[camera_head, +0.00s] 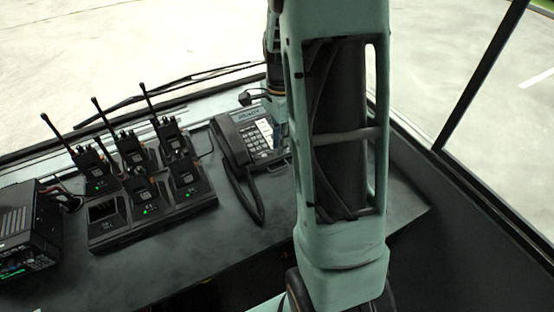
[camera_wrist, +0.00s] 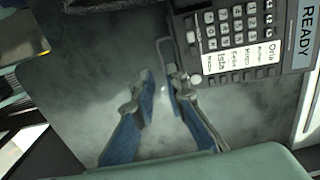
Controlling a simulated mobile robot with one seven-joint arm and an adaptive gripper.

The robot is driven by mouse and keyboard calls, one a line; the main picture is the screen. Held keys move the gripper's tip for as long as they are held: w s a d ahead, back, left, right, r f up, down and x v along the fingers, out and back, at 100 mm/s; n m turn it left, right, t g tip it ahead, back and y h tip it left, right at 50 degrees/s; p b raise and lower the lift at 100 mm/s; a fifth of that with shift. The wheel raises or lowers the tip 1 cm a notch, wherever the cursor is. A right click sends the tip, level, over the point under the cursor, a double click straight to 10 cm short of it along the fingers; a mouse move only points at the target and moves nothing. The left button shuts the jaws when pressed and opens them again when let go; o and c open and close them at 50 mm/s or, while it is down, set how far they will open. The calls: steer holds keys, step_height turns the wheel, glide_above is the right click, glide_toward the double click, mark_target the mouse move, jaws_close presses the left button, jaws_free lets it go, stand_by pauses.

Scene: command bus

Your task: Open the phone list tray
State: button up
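The black desk phone (camera_head: 246,137) stands on the dark counter, its corded handset on the left side. In the wrist view the phone (camera_wrist: 288,84) fills the upper right, with its keypad and white label panel. A thin, light-edged frame (camera_wrist: 162,49), which looks like the phone list tray, juts out from the phone's left edge. My gripper (camera_wrist: 159,75) has two blue fingers with a narrow gap between them and nothing visible held. The right fingertip is close beside the tray's end; contact cannot be told. In the head view my arm mostly hides the gripper.
A charger rack (camera_head: 200,195) with several radios stands left of the phone, antennas upright. A black radio unit (camera_head: 28,235) sits at the far left. The windscreen is behind. Bare counter (camera_head: 235,240) lies in front of the phone.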

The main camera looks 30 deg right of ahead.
mark_target(280, 168)
step_height(280, 168, down, 8)
steer(key=shift+f, duration=0.2)
jaws_close()
stand_by(0.4)
